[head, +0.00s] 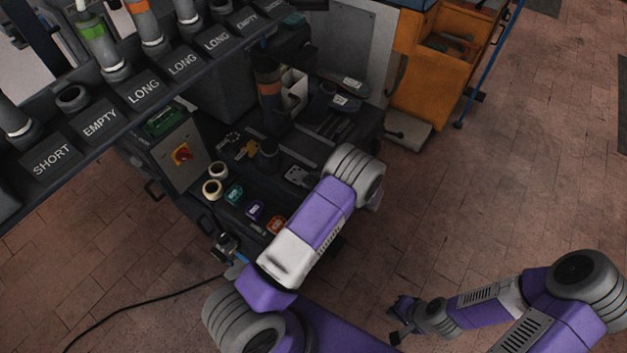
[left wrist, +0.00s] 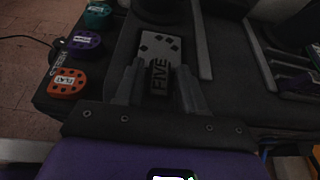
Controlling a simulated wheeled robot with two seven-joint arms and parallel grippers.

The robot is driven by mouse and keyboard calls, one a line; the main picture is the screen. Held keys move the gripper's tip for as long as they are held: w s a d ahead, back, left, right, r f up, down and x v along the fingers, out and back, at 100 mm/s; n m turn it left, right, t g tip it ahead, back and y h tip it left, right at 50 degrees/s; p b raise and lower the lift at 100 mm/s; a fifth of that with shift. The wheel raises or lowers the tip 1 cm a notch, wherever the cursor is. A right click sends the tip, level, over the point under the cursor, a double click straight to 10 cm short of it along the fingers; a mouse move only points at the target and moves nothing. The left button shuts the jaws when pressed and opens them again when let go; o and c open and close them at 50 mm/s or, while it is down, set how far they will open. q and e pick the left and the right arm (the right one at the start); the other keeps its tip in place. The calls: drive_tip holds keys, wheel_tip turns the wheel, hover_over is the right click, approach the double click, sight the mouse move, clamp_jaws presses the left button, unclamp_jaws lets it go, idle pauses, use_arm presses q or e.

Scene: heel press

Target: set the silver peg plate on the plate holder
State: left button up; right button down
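The silver peg plate (head: 298,176) lies flat on the dark bench in the head view, left of my left forearm. In the left wrist view the silver plate (left wrist: 160,48) shows dark dots, with a black tab (left wrist: 159,77) lettered FIVE at its near end. My left gripper (left wrist: 160,68) has one finger on each side of this tab, with visible gaps. Its fingers are hidden behind my arm in the head view. My right gripper (head: 397,322) is low at the right, its fingers apart and empty, away from the bench. I cannot clearly identify the plate holder.
Teal (head: 233,194), purple (head: 254,210) and orange (head: 276,225) labelled pieces line the bench's front. A dark press column (head: 268,153) stands behind. A labelled rack (head: 125,100) overhangs at the left. An orange cabinet (head: 432,65) stands at the back. Floor at the right is clear.

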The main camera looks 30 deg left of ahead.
use_arm(q)
drive_tip(key=o, duration=0.4)
drive_tip(key=p+v, duration=0.1)
drive_tip(key=v, duration=0.6)
drive_tip(key=shift+d+r, duration=0.15)
drive_tip(key=shift+d, duration=0.1)
